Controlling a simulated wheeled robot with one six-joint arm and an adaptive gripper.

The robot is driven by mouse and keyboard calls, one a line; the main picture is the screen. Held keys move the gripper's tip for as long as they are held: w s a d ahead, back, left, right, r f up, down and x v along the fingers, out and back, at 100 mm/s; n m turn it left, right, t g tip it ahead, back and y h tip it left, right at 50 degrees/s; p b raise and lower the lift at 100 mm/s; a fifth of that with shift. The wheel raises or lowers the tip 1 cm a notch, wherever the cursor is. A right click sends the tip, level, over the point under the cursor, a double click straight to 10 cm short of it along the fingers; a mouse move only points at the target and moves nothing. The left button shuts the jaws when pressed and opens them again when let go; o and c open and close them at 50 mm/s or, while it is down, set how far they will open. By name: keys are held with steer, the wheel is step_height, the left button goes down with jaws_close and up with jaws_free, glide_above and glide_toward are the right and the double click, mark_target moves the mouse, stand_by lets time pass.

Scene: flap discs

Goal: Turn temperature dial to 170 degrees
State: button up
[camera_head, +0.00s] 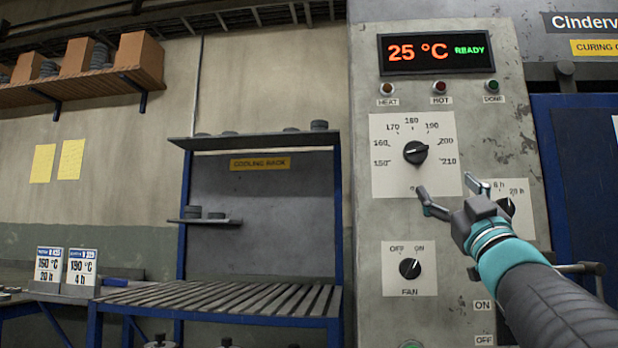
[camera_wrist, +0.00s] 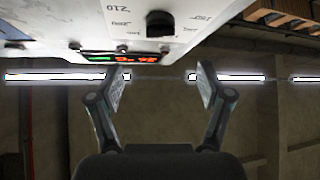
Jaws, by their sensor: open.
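The temperature dial (camera_head: 416,152) is a black round knob on a white plate (camera_head: 388,182) marked 150 to 210. The 170 mark is at its upper left; I cannot tell surely where the pointer stands. My gripper (camera_head: 449,196) is open and empty, its fingers apart, below and right of the dial in the head view. In the wrist view the dial (camera_wrist: 160,23) shows at the top, beyond my open fingers (camera_wrist: 161,84), and no finger touches it. The display (camera_head: 437,52) reads 25 °C READY.
A fan knob (camera_head: 410,268) sits below the dial. A timer knob (camera_head: 506,206) sits at lower right, partly hidden by my gripper. Lamps (camera_head: 439,86) line the panel under the display. A cooling rack (camera_head: 262,190) stands left. Temperature cards (camera_head: 81,268) stand at far left.

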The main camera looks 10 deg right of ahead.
mark_target(418, 152)
steer(key=p+x, duration=0.4)
steer(key=x, duration=0.9)
steer(key=shift+w+r, duration=0.25)
steer(key=shift+r, duration=0.05)
steer(key=shift+a, duration=0.1)
steer(key=c, duration=1.2)
